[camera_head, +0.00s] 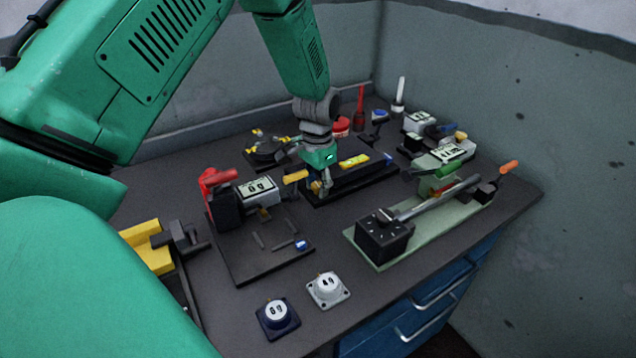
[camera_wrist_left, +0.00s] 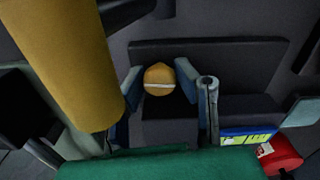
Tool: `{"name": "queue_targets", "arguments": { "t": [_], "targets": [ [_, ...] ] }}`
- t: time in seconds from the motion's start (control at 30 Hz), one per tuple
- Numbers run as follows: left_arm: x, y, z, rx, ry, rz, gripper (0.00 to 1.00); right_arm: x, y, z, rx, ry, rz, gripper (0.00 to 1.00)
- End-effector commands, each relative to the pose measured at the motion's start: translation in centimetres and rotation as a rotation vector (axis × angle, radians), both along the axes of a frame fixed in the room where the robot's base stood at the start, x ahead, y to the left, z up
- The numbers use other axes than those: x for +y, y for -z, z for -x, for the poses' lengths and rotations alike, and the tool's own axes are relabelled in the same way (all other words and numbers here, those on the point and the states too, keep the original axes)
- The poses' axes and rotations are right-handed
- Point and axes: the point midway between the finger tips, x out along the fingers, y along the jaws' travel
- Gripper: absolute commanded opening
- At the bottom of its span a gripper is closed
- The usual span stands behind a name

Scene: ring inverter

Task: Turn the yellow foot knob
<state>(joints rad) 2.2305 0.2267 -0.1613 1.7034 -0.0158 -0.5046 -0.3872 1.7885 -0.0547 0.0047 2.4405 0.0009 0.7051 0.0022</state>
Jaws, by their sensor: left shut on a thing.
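The yellow foot knob (camera_wrist_left: 159,84) is round with a pale slot line across its face. In the left wrist view it sits between the two fingers of my left gripper (camera_wrist_left: 160,88), which is shut on it. In the head view my left gripper (camera_head: 322,187) points down at the near left end of a dark device (camera_head: 352,178) with a level vial on top. The knob (camera_head: 316,187) is mostly hidden by the fingers there. My right gripper is not in view.
A yellow cylindrical handle (camera_wrist_left: 65,60) is close beside the left fingers; it also shows in the head view (camera_head: 295,176). A black fixture with a red lever (camera_head: 218,178) stands left. A green-based device (camera_head: 425,225) stands right. Two dials (camera_head: 327,290) sit at the front.

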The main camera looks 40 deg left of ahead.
Motion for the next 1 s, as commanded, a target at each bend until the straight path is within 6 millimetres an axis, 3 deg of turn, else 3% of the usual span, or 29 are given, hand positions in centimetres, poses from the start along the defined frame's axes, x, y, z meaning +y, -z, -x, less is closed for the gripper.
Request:
{"name": "queue_targets", "arguments": {
  "t": [0.03,0.2,0.57,0.6,0.63,1.0],
  "targets": [
    [0.0,-0.4,0.1,0.003,0.057,0.003,0.0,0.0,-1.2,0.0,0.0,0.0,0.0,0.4],
    [0.0,-0.2,0.1,0.002,0.243,0.002,0.0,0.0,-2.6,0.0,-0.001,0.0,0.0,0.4],
    [0.1,0.0,0.0,0.001,0.295,-0.001,0.0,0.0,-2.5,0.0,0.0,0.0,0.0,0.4],
    [0.1,0.0,0.0,0.001,0.294,-0.001,0.36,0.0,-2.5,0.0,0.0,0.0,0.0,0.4],
    [0.1,0.0,0.0,0.001,0.294,-0.001,0.46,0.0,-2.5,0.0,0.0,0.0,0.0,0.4],
    [0.0,-0.3,0.0,-0.001,0.294,-0.001,0.46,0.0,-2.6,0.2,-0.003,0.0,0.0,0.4]
  ]
}}
